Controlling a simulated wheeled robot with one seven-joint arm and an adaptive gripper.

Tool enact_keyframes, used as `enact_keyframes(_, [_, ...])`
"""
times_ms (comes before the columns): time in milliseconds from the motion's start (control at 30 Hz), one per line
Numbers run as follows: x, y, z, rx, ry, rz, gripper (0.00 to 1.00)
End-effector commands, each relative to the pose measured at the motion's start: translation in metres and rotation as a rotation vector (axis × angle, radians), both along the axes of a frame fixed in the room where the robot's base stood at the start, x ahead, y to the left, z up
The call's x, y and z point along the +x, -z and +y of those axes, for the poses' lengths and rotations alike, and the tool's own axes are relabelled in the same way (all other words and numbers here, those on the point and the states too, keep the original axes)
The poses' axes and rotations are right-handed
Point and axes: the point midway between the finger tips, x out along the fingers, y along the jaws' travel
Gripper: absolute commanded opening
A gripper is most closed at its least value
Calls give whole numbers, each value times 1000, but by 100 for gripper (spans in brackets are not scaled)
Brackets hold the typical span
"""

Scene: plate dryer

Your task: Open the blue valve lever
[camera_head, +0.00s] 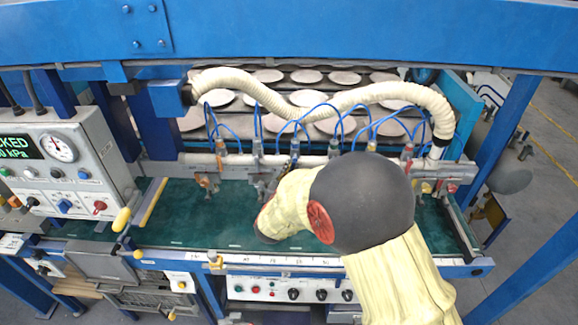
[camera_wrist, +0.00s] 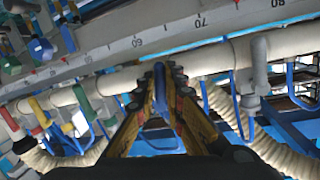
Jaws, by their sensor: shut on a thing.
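The blue valve lever (camera_wrist: 158,88) shows in the wrist view as a narrow blue piece between the fingers, in front of the white pipe. My gripper (camera_wrist: 160,72) has its yellow and dark fingers closed on it. In the head view my gripper (camera_head: 294,152) reaches the pipe row near its middle. There my arm and its black joint cover much of the area, and the lever cannot be made out. I cannot tell the lever's exact angle.
The white pipe (camera_wrist: 205,62) carries other valves and thin blue hoses. A thick corrugated hose (camera_head: 320,101) arches above. A ruler rail (camera_wrist: 180,30) runs close to the fingers. A control panel (camera_head: 62,165) stands at the left. The green bed (camera_head: 165,228) is mostly clear.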

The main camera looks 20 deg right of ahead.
Motion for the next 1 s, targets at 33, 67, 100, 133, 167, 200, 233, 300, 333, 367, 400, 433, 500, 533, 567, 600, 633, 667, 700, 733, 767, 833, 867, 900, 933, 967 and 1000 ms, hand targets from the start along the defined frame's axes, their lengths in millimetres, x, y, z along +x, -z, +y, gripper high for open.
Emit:
enact_keyframes(33, [0,-1,-1,-32,0,11,0])
enact_keyframes(67, [0,0,-1,-52,0,17,0])
enact_keyframes(100, [-1,0,-2,-77,0,26,0])
enact_keyframes(133, [-1,0,-3,-95,-1,32,0])
enact_keyframes(167, [-1,1,-3,-111,0,37,0])
enact_keyframes(200, [-1,1,-4,-132,0,43,0])
enact_keyframes(233, [-1,1,-5,-146,0,47,0])
enact_keyframes(300, [-2,1,-6,-176,0,56,0])
enact_keyframes(333, [-2,1,-6,-186,0,60,0])
enact_keyframes(367, [-2,1,-6,-196,-1,64,0])
enact_keyframes(400, [-2,1,-7,-207,0,68,0])
enact_keyframes(433, [-2,1,-7,-214,0,70,0])
enact_keyframes(500, [-2,1,-7,-229,0,73,0])
enact_keyframes(533, [-2,1,-8,-234,0,75,0])
enact_keyframes(567, [-2,1,-8,-237,0,76,0])
enact_keyframes(600, [-2,1,-8,-241,0,77,0])
enact_keyframes(633, [-2,1,-8,-243,-1,78,0])
enact_keyframes(667, [-2,1,-8,-245,0,78,0])
enact_keyframes(700, [-2,1,-8,-246,0,78,0])
enact_keyframes(733, [-2,1,-8,-247,0,79,0])
enact_keyframes(767, [-2,1,-8,-247,0,79,0])
enact_keyframes(833, [-2,1,-8,-247,0,79,0])
enact_keyframes(867, [-2,1,-8,-247,0,79,0])
enact_keyframes(900, [-2,1,-8,-247,0,79,0])
enact_keyframes(933, [-2,1,-8,-247,0,79,0])
enact_keyframes(967, [-2,1,-8,-247,0,79,0])
enact_keyframes(1000, [-2,1,-8,-247,0,79,0])
